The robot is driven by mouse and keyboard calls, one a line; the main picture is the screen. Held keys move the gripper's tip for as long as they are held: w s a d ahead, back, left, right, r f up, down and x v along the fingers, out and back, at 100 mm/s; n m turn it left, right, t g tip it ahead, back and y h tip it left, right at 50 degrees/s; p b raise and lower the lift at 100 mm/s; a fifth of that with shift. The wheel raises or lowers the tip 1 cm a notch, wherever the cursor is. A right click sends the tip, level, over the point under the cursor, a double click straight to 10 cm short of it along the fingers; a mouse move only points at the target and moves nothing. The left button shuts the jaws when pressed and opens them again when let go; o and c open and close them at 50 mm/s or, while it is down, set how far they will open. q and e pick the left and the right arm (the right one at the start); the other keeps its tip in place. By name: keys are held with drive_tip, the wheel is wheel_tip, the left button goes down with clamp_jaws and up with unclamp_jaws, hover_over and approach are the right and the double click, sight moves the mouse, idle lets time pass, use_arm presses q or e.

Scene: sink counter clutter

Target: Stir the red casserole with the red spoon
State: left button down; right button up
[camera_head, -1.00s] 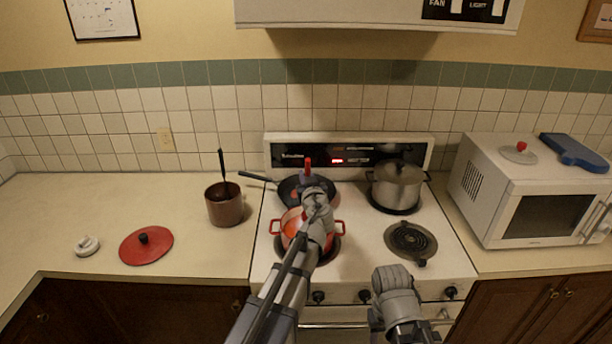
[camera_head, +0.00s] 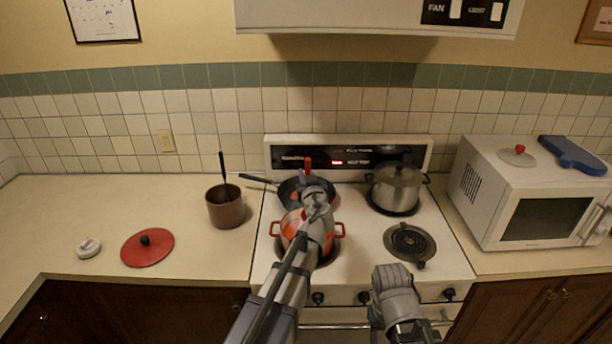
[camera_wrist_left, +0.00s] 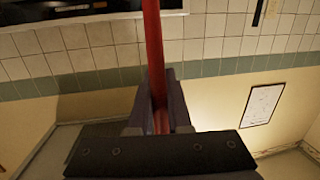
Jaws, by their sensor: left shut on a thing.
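The red casserole (camera_head: 288,238) sits on the front left burner of the stove, its lid off. My left gripper (camera_head: 306,182) is over the casserole and hides part of it. It is shut on the red spoon (camera_head: 308,163), whose handle end sticks up above the fingers. In the left wrist view the red spoon handle (camera_wrist_left: 153,45) runs between the two fingers (camera_wrist_left: 160,100). The spoon's lower end is hidden. My right arm shows at the lower middle, in front of the stove; I cannot make out its fingertips.
A dark pan (camera_head: 290,190) is behind the casserole, a lidded steel pot (camera_head: 396,188) at the back right burner. A brown pot (camera_head: 226,210) and red lid (camera_head: 147,250) are on the left counter, a microwave (camera_head: 510,195) on the right.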

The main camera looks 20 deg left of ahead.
wheel_tip(320, 180, up, 4)
drive_tip(key=p, duration=0.4)
drive_tip(key=shift+r, duration=0.2)
